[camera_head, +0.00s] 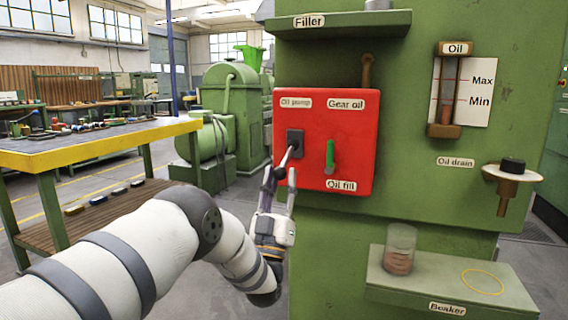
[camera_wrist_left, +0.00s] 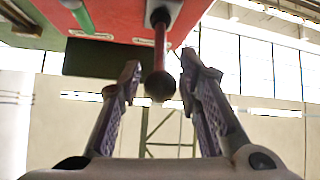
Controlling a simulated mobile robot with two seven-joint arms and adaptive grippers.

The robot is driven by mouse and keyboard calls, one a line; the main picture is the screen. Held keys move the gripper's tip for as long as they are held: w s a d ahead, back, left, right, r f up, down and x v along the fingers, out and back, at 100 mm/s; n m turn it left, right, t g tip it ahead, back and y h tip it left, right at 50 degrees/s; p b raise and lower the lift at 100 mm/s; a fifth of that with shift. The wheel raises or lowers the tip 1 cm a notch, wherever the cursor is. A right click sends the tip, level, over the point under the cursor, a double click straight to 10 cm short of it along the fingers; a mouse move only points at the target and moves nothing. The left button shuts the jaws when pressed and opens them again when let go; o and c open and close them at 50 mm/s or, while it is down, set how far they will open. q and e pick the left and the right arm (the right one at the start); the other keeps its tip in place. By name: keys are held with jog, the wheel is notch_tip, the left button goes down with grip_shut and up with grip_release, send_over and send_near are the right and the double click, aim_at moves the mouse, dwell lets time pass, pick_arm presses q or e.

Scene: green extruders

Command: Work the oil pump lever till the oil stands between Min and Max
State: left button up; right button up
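The oil pump lever (camera_head: 289,152) sticks out of a dark slot on the red panel (camera_head: 312,112), under the "Oil pump" label. In the left wrist view its red rod ends in a dark ball knob (camera_wrist_left: 160,86). My left gripper (camera_head: 280,176) is open just in front of the lever. In the wrist view its fingers (camera_wrist_left: 160,78) stand on either side of the knob, with a gap on each side. The oil gauge (camera_head: 446,90) at the upper right shows brownish oil (camera_head: 445,114) low in the tube, its top near or just below the Min line. My right gripper is out of view.
A green handle (camera_head: 330,157) at "Oil fill" sits right of the lever. A glass beaker (camera_head: 400,249) holding brownish liquid stands on the green shelf (camera_head: 440,284) below. The oil drain (camera_head: 512,172) juts out at right. A cluttered workbench (camera_head: 95,143) stands at left.

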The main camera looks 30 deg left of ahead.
pick_arm(q)
jog(key=shift+s+d+f, duration=0.1)
jog(key=shift+s+f, duration=0.1)
jog(key=shift+f, duration=0.1)
